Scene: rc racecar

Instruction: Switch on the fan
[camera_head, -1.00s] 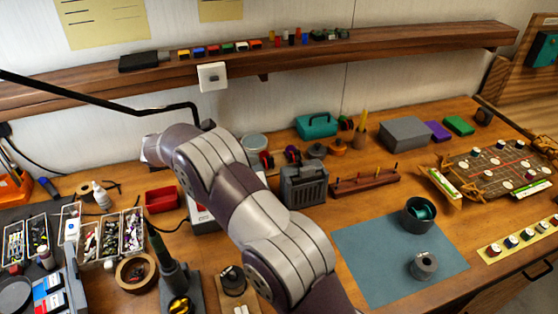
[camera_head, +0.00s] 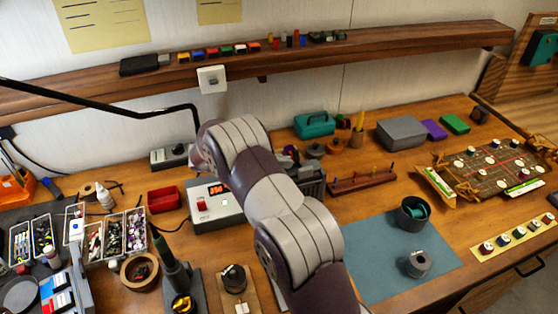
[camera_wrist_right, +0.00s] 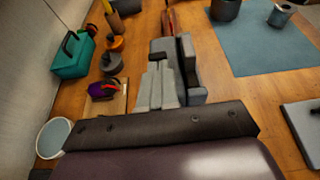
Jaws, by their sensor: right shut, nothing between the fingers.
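My right gripper (camera_wrist_right: 158,72) is shut and empty. A white switch plate (camera_head: 211,79) is at the shelf's front edge. My left gripper is not in view.
A soldering station (camera_head: 213,201) with a lit red display stands left of my arm. A teal toolbox (camera_head: 314,124) and orange items stand behind the vented box. A wooden rack (camera_head: 362,180) is to its right. The blue mat (camera_head: 375,250) has bare space.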

